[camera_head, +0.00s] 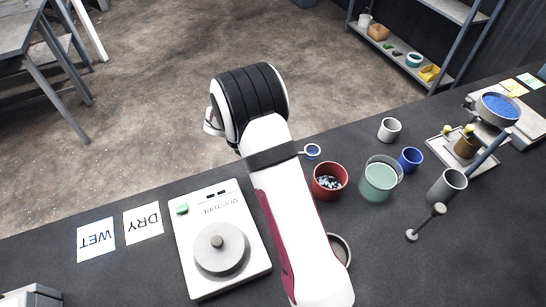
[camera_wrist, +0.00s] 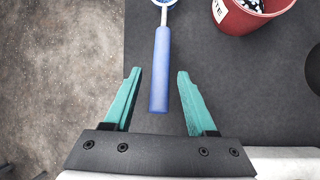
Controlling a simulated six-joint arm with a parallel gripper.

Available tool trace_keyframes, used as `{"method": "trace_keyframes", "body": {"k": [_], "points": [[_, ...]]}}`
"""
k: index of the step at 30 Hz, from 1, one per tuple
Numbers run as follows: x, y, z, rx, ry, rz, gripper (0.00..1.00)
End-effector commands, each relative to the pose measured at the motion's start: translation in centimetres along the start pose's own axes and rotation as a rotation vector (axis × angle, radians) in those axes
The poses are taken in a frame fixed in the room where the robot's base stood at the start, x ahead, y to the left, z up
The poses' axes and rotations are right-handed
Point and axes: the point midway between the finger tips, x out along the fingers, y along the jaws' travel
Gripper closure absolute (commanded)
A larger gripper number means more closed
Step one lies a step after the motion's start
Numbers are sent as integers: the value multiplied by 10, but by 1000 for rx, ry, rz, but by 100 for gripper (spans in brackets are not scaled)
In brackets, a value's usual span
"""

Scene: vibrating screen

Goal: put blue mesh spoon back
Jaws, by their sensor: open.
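The blue mesh spoon shows in the wrist view with its blue handle (camera_wrist: 160,75) pointing toward my gripper and its round mesh head cut off at the top edge. In the head view its round head (camera_head: 312,151) lies on the dark table just right of my arm, and the handle is hidden behind the arm. My gripper (camera_wrist: 157,75) has two teal fingers, spread apart. The handle's end lies between the fingers in the picture, with a gap on each side. Nothing is held. In the head view the fingers are hidden behind my arm.
A red cup (camera_head: 328,184) with dark and white contents stands close right of the spoon. A pale green container (camera_head: 378,181), a blue cup (camera_head: 410,160) and a white cup (camera_head: 389,130) stand farther right. A white scale (camera_head: 205,283) sits left of my arm. The table edge is near.

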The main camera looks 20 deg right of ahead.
Motion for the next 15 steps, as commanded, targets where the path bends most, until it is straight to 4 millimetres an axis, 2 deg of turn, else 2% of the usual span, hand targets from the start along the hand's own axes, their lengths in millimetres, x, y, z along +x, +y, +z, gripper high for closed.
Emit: {"method": "trace_keyframes", "body": {"k": [1,6,10,15], "points": [[-16,2,0,1,1,6,43],[-61,1,0,-1,1,5,43],[-81,1,0,0,0,3,43],[-88,-1,1,8,1,-1,43]]}}
